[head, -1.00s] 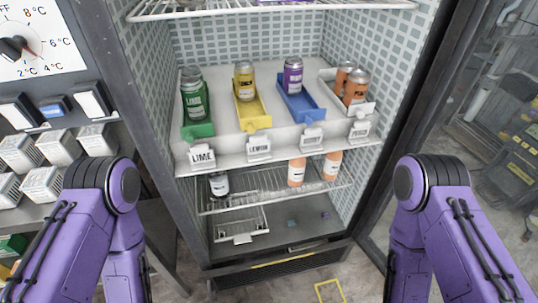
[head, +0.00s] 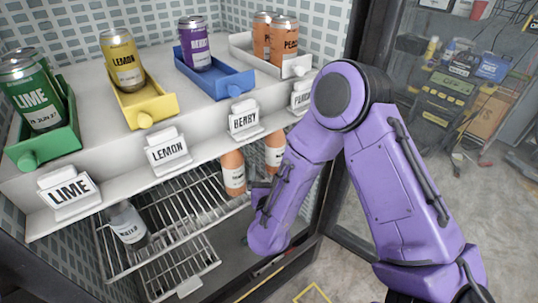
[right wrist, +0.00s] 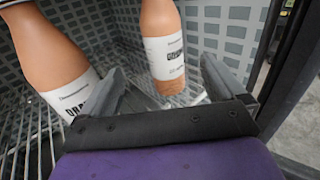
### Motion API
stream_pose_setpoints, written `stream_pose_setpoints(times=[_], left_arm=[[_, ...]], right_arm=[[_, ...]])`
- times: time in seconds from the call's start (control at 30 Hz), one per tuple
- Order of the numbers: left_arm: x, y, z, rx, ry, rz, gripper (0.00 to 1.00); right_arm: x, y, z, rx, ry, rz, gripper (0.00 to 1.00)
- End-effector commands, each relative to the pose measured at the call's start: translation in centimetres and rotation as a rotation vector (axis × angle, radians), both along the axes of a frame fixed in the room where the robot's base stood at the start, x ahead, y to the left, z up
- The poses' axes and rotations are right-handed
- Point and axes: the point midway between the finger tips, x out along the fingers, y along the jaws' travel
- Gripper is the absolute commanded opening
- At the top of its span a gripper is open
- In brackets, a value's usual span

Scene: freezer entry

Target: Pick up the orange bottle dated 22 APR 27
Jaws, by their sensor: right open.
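Two orange bottles with white labels stand on the wire shelf under the can shelf. In the head view one bottle (head: 233,174) is left of my right arm and the other bottle (head: 275,150) is farther right, partly hidden by the arm. In the right wrist view one bottle (right wrist: 58,55) is at the left, outside the jaws. The other bottle (right wrist: 163,42) is ahead, between the spread fingers of my right gripper (right wrist: 162,70). The right gripper is open and empty. I cannot read dates on these labels. My left gripper is out of view.
The white shelf edge (head: 115,180) with flavour tags overhangs the bottles. A white-labelled bottle (head: 127,225) stands on the wire shelf (head: 185,205) at left. Cans stand in coloured trays above. The freezer's side wall (right wrist: 225,35) is close to the right finger.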

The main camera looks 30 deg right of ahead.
Motion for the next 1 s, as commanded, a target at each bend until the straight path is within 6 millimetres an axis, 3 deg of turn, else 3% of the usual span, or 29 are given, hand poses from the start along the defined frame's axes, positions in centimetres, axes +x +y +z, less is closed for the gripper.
stream_pose_setpoints(times=[0.2, 0.6, 0.87, 1.0], left_arm=[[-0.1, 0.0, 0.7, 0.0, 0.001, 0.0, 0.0], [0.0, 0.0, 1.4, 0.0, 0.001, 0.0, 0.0], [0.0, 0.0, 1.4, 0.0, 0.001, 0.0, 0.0], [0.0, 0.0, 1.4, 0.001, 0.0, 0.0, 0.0]], right_arm=[[2.7, -3.1, 0.4, 0.014, -0.016, -0.023, 0.97], [7.5, -6.3, -0.6, 0.01, -0.011, -0.022, 0.97], [8.0, -6.4, -0.7, 0.009, -0.009, -0.018, 0.97], [8.0, -6.4, -0.7, 0.009, -0.009, -0.018, 0.51]])
